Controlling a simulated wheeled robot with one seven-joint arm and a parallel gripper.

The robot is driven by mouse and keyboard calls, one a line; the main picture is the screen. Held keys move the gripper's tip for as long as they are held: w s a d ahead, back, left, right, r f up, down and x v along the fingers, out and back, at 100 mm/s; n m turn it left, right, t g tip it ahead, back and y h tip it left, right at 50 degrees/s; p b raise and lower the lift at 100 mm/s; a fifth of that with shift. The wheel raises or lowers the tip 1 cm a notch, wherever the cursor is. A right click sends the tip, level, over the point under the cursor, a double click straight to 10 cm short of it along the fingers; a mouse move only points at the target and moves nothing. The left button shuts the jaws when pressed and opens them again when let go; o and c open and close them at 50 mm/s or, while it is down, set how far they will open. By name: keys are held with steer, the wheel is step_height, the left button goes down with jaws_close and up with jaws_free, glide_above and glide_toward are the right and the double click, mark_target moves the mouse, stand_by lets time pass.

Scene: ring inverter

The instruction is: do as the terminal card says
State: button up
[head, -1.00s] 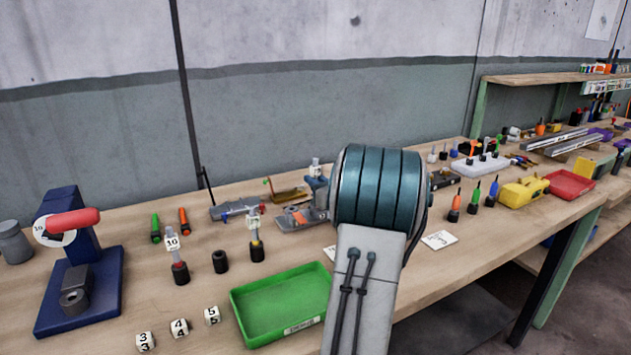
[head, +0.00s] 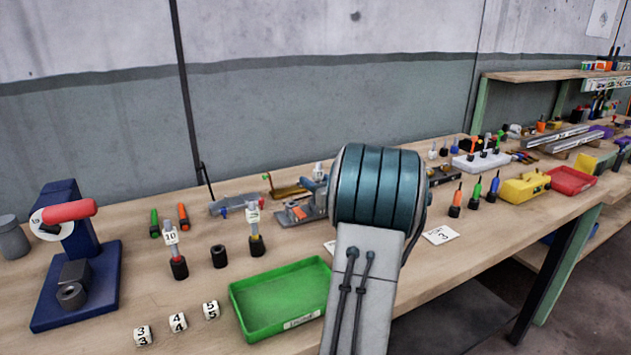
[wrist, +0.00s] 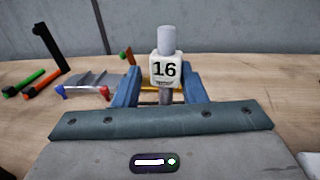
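My gripper (wrist: 162,80) has its blue fingers on both sides of a white-labelled piece marked 16 (wrist: 164,70), with a grey cap and a thin stem. It appears gripped by the stem and upright; its lower end is hidden. In the head view it shows as a small white top (head: 319,168) left of my wrist. A piece marked 10 (head: 171,238) stands in a dark red-ringed base. Another labelled piece (head: 253,217) stands in a yellow-ringed base. An empty dark holder (head: 219,256) sits between them. A white card (head: 440,235) lies right of my wrist, its writing mostly unreadable.
A green tray (head: 240,315) lies at the front edge. White numbered blocks (head: 178,322) lie left of it. A blue press with a red handle (head: 70,211) stands far left. Small fixtures (head: 232,207) lie behind.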

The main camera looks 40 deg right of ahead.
steer(key=s, duration=0.4)
steer(key=s+a, duration=0.1)
steer(key=s, duration=0.4)
steer(key=s+a, duration=0.1)
steer(key=s, duration=0.3)
steer(key=shift+s, duration=0.3)
